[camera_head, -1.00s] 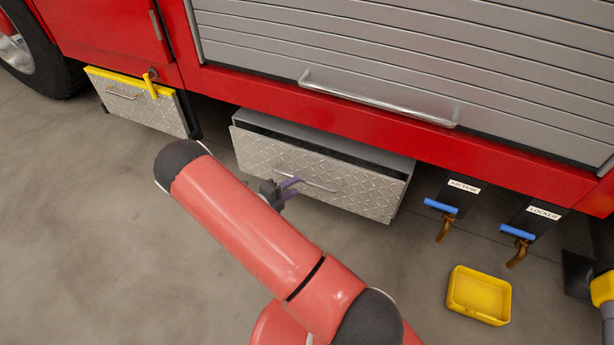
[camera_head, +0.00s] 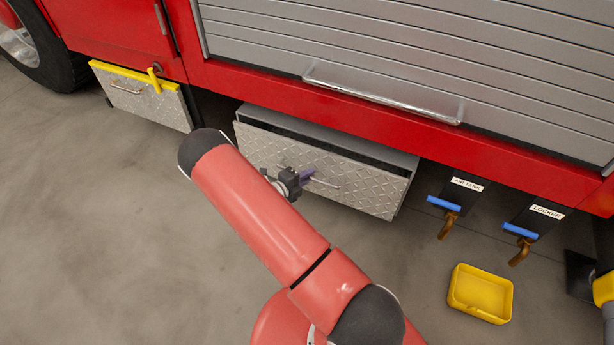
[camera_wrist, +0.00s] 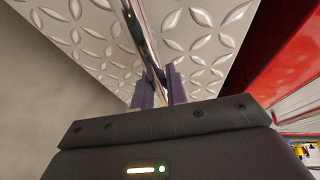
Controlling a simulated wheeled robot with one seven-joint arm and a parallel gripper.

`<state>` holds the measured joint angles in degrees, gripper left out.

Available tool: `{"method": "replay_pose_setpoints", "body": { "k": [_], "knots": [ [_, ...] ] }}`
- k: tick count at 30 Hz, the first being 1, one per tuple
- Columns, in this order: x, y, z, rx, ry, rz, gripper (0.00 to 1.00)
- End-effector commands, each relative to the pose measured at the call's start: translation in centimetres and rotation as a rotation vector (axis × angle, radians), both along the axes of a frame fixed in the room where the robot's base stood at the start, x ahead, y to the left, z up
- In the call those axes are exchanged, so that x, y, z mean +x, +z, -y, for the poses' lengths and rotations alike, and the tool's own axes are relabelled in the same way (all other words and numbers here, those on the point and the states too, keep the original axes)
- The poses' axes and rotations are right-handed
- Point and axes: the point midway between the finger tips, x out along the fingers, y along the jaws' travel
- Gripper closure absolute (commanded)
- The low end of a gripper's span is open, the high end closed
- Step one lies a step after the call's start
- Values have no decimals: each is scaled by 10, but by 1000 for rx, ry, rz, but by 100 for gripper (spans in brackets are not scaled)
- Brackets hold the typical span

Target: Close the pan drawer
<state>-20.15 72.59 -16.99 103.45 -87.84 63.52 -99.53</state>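The pan drawer (camera_head: 330,178) is the wide diamond-plate drawer low in the truck's side. It stands partly open, with a dark gap along its top behind the front. Its curved metal handle (camera_head: 327,184) is on the front. My gripper (camera_head: 308,176) is at the handle's left part. In the wrist view, the purple fingers (camera_wrist: 160,90) are close together, one on each side of the handle bar (camera_wrist: 148,45), and look shut on it. The patterned drawer front (camera_wrist: 205,40) lies just beyond the fingertips. My arm covers the floor in front of the drawer's left side.
A smaller drawer with a yellow top (camera_head: 145,95) is at the left. Two blue-handled valves, marked air tank (camera_head: 443,203) and locker (camera_head: 520,231), hang to the right. A yellow tray (camera_head: 480,293) lies on the floor. The floor at left is clear.

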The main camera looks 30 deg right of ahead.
Motion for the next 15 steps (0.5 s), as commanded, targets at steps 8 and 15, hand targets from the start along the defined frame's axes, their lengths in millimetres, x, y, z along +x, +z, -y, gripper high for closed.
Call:
{"method": "replay_pose_setpoints", "body": {
  "k": [8, 15],
  "knots": [
    [0, -1, 1, 1, 0, 0, 100],
    [21, -3, 27, 2, -3, 4, 100]
  ]
}}
